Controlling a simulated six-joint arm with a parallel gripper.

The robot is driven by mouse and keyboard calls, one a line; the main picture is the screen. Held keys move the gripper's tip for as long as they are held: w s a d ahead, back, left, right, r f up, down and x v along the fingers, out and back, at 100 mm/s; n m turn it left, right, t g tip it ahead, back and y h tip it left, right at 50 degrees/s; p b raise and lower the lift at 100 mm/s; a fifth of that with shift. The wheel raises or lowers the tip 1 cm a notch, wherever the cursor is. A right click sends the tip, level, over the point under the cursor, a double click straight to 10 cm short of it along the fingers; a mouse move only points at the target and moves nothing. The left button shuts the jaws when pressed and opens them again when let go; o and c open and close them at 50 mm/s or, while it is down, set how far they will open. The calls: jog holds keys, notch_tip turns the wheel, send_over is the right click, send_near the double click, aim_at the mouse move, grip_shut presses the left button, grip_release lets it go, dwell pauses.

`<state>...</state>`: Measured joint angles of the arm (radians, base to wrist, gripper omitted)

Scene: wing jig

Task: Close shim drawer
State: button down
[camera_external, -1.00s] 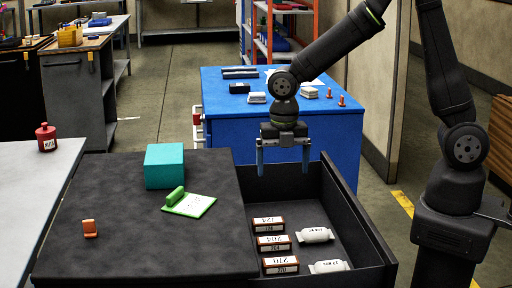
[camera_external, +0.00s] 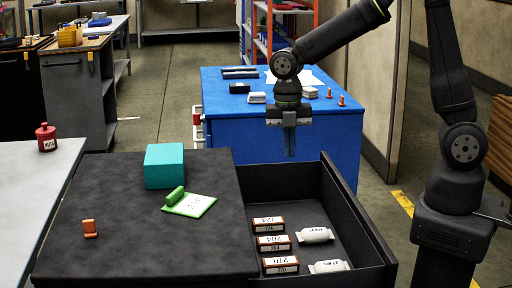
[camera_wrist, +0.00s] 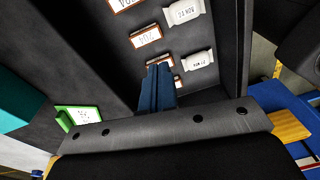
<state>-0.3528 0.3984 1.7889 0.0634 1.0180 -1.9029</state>
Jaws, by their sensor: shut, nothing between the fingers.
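The shim drawer (camera_external: 340,240) is a dark tray pulled out to the right of the black-topped cabinet (camera_external: 130,235). It stands open. Inside lie several labelled shim boxes (camera_external: 271,243) in a column and two white packets (camera_external: 316,235). My gripper (camera_external: 290,153) is shut and empty, with its fingers pointing down near the drawer's far end and not visibly touching it. In the wrist view, the blue fingers (camera_wrist: 157,88) are together, with the drawer's boxes (camera_wrist: 146,38) and packets (camera_wrist: 184,11) beyond them. The fingers hide part of one box.
A blue workbench (camera_external: 225,140) stands behind the drawer. A grey table (camera_external: 30,195) is at left.

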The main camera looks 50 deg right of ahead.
aim_at(243, 182)
jog(key=s+d+m+t+y, duration=0.3)
jog(key=d+m+t+y, duration=0.15)
jog(key=d+m, duration=0.75)
jog(key=s+d+m+t+y, duration=0.2)
jog(key=d+m+t+y, duration=0.25)
jog(key=d+m, duration=0.85)
jog(key=s+d+m+t+y, duration=0.4)
jog(key=d+m, duration=0.5)
jog(key=d, duration=0.6)
notch_tip(243, 182, down, 21)
jog(key=w, duration=0.2)
jog(key=x, duration=1.3)
jog(key=shift+w+t+h, duration=0.3)
jog(key=shift+w+t, duration=0.05)
jog(key=shift+t, duration=0.05)
jog(key=shift+r, duration=0.1)
jog(key=x, duration=2.9)
jog(key=shift+w+a, duration=0.45)
jog(key=shift+w, duration=0.05)
